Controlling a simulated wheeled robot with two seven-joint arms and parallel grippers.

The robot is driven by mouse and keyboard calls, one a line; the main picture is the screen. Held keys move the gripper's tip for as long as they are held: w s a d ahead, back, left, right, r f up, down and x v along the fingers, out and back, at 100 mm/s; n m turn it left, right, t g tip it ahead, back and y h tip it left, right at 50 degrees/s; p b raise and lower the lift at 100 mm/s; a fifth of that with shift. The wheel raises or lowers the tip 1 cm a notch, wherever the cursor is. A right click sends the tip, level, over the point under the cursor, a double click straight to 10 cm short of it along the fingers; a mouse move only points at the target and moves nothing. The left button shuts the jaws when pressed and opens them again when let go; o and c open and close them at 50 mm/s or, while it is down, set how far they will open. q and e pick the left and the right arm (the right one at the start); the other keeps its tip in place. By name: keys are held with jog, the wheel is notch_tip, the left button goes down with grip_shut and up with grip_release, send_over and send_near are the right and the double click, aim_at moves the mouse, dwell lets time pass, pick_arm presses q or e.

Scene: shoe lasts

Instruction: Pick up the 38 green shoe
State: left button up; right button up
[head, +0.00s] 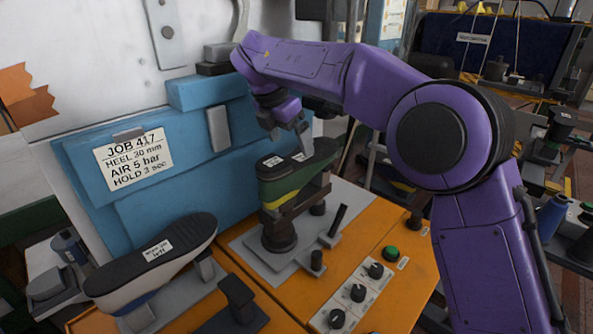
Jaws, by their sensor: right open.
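A green shoe (292,180) with a dark top and a yellow band low on its side sits sole up on a dark last stand at the centre. Two small white labels lie on its top; their print is too small to read. My right gripper (285,131) hangs just above the shoe, pointing down, open and empty. The purple right arm reaches in from the right. My left gripper is not in view.
A white shoe (155,262) with a dark sole and a label ending in "left" sits on another stand at front left. Blue machine panels (175,165) stand close behind. An orange console (380,240) has black knobs and a green button (391,252).

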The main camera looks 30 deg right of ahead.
aim_at(296, 158)
jog(key=p+x, duration=0.1)
jog(key=x, duration=0.6)
jog(key=shift+s+f, duration=0.15)
jog(key=shift+f, duration=0.15)
jog(key=shift+r, duration=0.1)
jog(key=c, duration=1.6)
jog(key=shift+c, duration=0.2)
